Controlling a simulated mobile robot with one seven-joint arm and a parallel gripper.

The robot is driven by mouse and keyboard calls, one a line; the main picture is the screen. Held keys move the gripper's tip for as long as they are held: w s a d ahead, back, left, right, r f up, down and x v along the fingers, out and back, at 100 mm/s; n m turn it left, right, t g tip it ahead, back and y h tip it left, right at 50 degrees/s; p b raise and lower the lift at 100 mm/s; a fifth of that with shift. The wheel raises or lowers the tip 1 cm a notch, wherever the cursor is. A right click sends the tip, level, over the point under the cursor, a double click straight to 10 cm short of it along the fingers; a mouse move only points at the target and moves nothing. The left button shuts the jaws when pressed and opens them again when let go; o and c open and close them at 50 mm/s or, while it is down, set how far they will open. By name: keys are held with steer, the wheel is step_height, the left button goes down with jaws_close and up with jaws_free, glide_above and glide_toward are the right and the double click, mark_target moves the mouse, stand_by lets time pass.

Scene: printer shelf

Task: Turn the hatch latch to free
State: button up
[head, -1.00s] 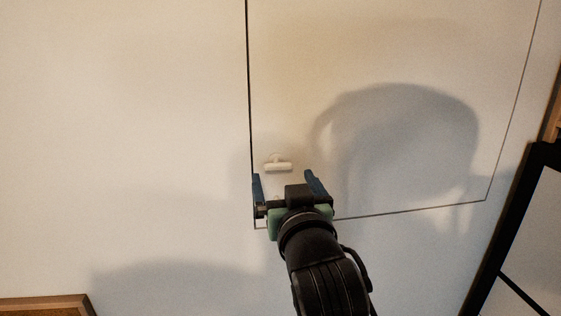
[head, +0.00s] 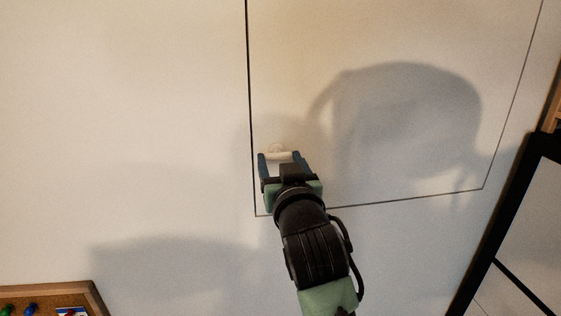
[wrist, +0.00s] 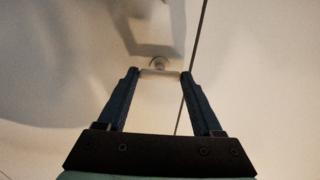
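The hatch latch is a small white T-shaped handle (head: 281,155) on a round stub, near the lower left corner of the hatch panel (head: 400,50). Its crossbar lies roughly level in the head view. My gripper (head: 280,156) has its blue fingers at the two ends of the crossbar. In the wrist view the crossbar (wrist: 160,74) spans the space between the fingertips (wrist: 160,76), which appear to touch its ends. The round stub (wrist: 159,62) shows just beyond it. The hatch panel looks flush with the wall.
A thin dark seam outlines the hatch. A wood-framed cork board (head: 55,292) with coloured pins is at the lower left. A black-framed panel (head: 520,230) is at the lower right. The wall (head: 120,100) left of the hatch is clear.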

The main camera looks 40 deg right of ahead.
steer(key=c, duration=0.5)
steer(key=n+b, duration=0.2)
steer(key=n, duration=0.1)
steer(key=shift+f, duration=0.15)
steer(key=n+b, duration=0.2)
steer(key=n, duration=0.1)
steer(key=shift+n, duration=0.3)
steer(key=n+b, duration=0.3)
steer(key=n, duration=0.2)
steer(key=n+b, duration=0.2)
steer(key=n, duration=0.4)
steer(key=shift+n, duration=0.3)
